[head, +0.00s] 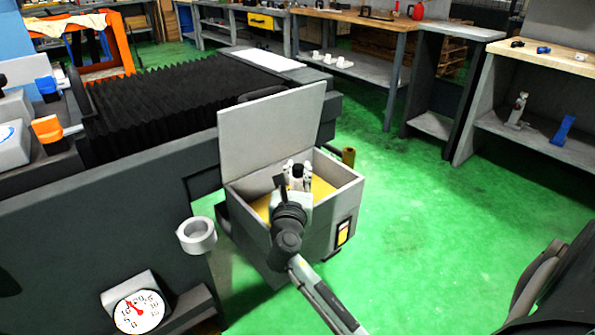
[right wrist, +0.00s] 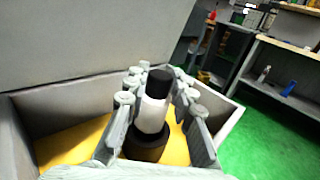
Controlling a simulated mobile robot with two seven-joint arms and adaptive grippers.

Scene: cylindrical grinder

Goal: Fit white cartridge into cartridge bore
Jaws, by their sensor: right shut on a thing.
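The white cartridge (right wrist: 154,113) has a dark top and stands between the fingers of my right gripper in the right wrist view. My right gripper (head: 298,172) is shut on it, inside the open grey box (head: 343,181). The gripper also shows in the right wrist view (right wrist: 157,100). A dark round collar (right wrist: 146,147) sits directly below the white part. It may be the cartridge bore. I cannot tell how deep the cartridge sits in it, as the fingers hide part of the contact. My left gripper is not in view.
The box has a yellow floor (right wrist: 72,149), and its raised lid (head: 270,130) stands behind the gripper. A grey ring-shaped cup (head: 197,236) and a dial gauge (head: 140,311) are on the machine at the left. Open green floor (head: 420,240) lies to the right.

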